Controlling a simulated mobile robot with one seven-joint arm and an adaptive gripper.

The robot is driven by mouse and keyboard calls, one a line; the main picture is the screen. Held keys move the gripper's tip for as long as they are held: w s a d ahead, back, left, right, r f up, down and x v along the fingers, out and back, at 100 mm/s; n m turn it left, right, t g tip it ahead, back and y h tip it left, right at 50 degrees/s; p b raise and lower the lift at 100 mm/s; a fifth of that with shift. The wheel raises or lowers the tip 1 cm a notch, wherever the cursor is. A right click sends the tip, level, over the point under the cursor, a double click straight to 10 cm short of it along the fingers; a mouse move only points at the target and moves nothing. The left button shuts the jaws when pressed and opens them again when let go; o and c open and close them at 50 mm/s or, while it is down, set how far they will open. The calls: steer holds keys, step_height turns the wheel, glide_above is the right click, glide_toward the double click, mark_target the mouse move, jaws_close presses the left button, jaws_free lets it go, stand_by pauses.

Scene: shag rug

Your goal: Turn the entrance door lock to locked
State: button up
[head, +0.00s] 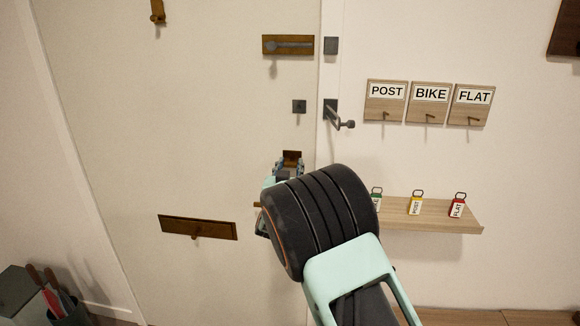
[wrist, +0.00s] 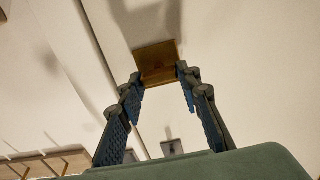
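The pale entrance door (head: 200,120) fills the left and middle of the head view and looks closed. A small brown lock fitting (head: 291,155) sits low near its right edge. In the wrist view this brown fitting (wrist: 156,60) lies just beyond my fingertips; its turned position is hard to tell. My gripper (head: 288,168) is at the fitting, partly hidden behind my own arm. In the wrist view my gripper (wrist: 158,74) is open, its two fingers on either side of the fitting's lower part. I cannot tell whether they touch it.
A latch arm (head: 341,120) sticks out from the frame. A brown plate with a knob (head: 198,228) is lower left. A shelf (head: 440,217) with key tags and labelled hook boards (head: 428,103) are right.

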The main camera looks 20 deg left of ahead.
steer(key=c, duration=0.5)
steer(key=n, duration=0.3)
steer(key=shift+a+n, duration=0.1)
steer(key=shift+n, duration=0.3)
steer(key=n, duration=0.3)
steer(key=shift+n, duration=0.4)
steer(key=n+p, duration=0.1)
steer(key=n, duration=0.4)
steer(key=shift+a+f, duration=0.1)
steer(key=shift+a, duration=0.05)
steer(key=n+p, duration=0.1)
steer(key=n, duration=0.4)
steer(key=shift+f, duration=0.15)
